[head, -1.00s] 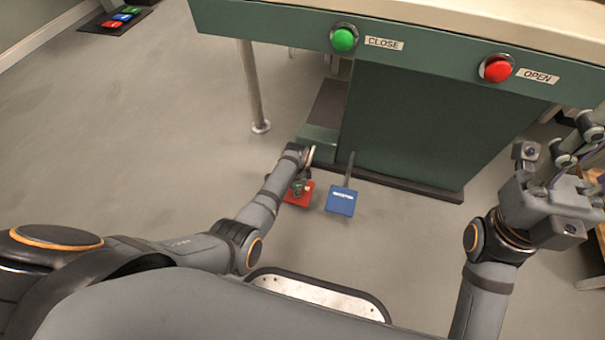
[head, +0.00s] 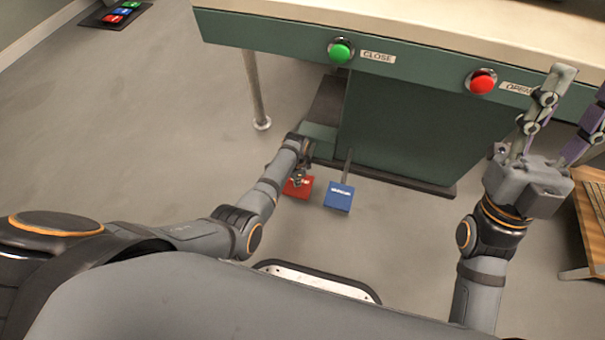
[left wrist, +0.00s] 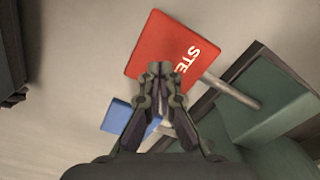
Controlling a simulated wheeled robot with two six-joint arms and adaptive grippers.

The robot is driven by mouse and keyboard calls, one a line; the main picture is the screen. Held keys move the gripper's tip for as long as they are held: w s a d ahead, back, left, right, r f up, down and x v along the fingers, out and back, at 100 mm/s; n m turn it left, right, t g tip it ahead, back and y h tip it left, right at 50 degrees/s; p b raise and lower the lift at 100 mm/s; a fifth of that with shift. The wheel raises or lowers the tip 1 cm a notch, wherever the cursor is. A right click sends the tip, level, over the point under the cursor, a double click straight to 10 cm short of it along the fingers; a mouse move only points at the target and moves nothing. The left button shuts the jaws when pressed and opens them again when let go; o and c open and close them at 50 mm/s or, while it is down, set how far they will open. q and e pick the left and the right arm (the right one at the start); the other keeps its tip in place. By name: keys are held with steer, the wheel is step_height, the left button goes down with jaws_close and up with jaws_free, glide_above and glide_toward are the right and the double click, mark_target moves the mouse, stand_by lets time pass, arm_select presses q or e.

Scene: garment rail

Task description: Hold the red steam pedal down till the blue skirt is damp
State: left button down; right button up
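The red steam pedal (head: 303,188) lies low by the green machine's foot, left of a blue pedal (head: 339,197). In the left wrist view the red pedal (left wrist: 165,45) shows white letters "STE" and a metal rod. My left gripper (head: 300,179) is over the red pedal, pointing down; its closed fingertips (left wrist: 161,72) overlap the pedal's near edge in the left wrist view. I cannot tell whether they touch it or whether it is pressed. My right gripper (head: 583,88) is raised at the right with its fingers spread and empty. No blue skirt is in view.
The green machine carries a green CLOSE button (head: 341,50) and a red OPEN button (head: 481,81), the latter close to my right gripper. A metal leg (head: 256,90) stands left of the pedals. A wooden slatted piece (head: 590,215) is at the right.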

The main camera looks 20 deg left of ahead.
arm_select(q)
steer(key=shift+r+p, duration=0.85)
steer(key=shift+p, duration=0.05)
arm_select(e)
steer(key=w+f+m+g+h, duration=0.3)
steer(key=w+f+g+h, duration=0.2)
steer(key=f, duration=0.7)
steer(key=w+g, duration=0.2)
steer(key=w, duration=0.2)
steer(key=shift+w+d+f+m, duration=0.3)
steer(key=shift+d+m, duration=0.05)
steer(key=shift+m, duration=0.05)
